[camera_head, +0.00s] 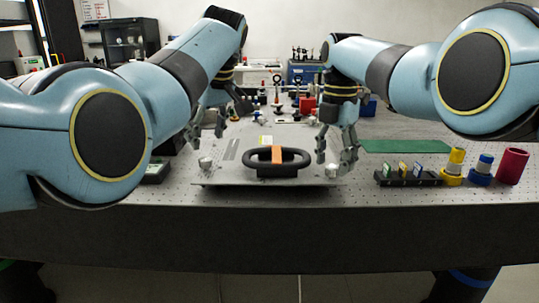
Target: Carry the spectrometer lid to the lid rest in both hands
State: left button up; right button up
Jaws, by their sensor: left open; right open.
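A flat light-grey plate, which looks like the spectrometer lid (225,172), lies on the bench in the middle. A black oval handle (292,171) with an orange band sits on it. Small pale knobs stand at its left side (205,163) and right side (331,171). My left gripper (208,133) is open and empty, above and behind the left knob. My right gripper (336,157) is open, its fingers pointing down just above the right knob; I cannot tell whether they touch it. I cannot tell for sure which thing is the lid rest.
A green mat (405,146) lies on the right of the perforated bench (240,195). In front of it are a black rack (408,178) of small slides, a yellow-capped container (454,166), a blue-capped one (482,169) and a red cup (512,166). Several optics stand behind.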

jog(key=shift+r, duration=0.4)
pick_arm(q)
jog(key=v, duration=0.7)
pick_arm(e)
notch_tip(320, 180, up, 11)
